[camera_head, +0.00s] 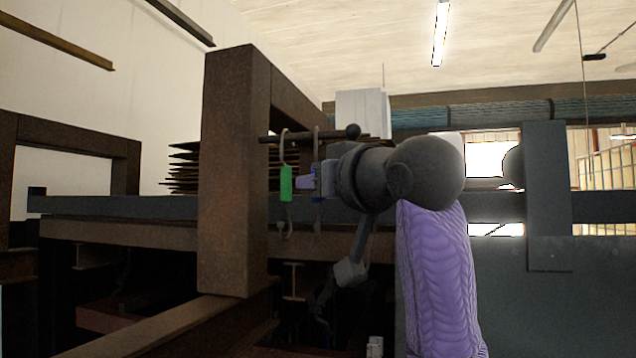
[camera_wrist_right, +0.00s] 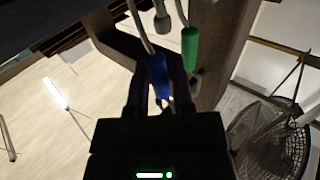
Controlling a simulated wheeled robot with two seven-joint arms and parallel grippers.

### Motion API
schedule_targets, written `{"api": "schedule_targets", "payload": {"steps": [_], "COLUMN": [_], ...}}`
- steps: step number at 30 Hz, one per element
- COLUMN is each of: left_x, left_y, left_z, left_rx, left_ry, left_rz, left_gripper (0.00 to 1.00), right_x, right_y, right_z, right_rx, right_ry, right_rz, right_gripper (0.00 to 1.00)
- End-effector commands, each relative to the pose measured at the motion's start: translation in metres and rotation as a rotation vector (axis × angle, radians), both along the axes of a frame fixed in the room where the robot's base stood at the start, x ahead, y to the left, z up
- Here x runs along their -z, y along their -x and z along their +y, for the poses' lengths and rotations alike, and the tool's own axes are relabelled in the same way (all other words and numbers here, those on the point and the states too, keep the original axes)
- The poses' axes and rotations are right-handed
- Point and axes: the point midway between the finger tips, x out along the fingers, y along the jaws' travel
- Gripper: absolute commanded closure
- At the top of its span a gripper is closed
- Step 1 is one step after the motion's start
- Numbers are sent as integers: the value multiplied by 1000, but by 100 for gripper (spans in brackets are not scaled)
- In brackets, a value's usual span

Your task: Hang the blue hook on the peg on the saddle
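The blue hook (camera_wrist_right: 158,75) has a blue grip on a grey shank, and its grip lies between the two fingers of my right gripper (camera_wrist_right: 158,92). The fingers look closed against its sides. In the head view the right gripper (camera_head: 311,182) is at the blue hook (camera_head: 318,190), which it partly hides. The hook's upper curve shows at the dark peg (camera_head: 300,136), a horizontal rod with a ball end; I cannot tell whether it rests on it. A green hook (camera_head: 286,183) hangs from the peg left of the blue one. My left gripper is not in view.
A thick rusty brown upright (camera_head: 228,170) stands just left of the hooks. A long dark rail (camera_head: 120,206) runs across behind. A stack of dark sheets (camera_head: 184,165) and a pale box (camera_head: 362,108) are farther back.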

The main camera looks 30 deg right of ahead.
Motion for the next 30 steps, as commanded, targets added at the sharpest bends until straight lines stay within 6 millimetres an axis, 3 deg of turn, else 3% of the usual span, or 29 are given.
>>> {"api": "schedule_targets", "payload": {"steps": [1, 4, 12, 18, 24, 30], "left_x": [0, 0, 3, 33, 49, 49], "left_y": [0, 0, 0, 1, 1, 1], "left_z": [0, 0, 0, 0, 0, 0], "left_rx": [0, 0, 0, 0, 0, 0], "left_ry": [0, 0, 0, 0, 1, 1], "left_rz": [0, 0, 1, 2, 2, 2], "left_gripper": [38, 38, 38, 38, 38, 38], "right_x": [0, 0, 1, 6, 4, 2], "right_y": [0, 0, 4, 50, 91, 100], "right_z": [0, 0, 0, 0, 0, 0], "right_rx": [0, 0, 0, 1, 0, 1], "right_ry": [0, 0, 0, 0, 0, 0], "right_rz": [0, 0, -2, -8, -4, 0], "right_gripper": [58, 38, 38, 38, 38, 38]}}
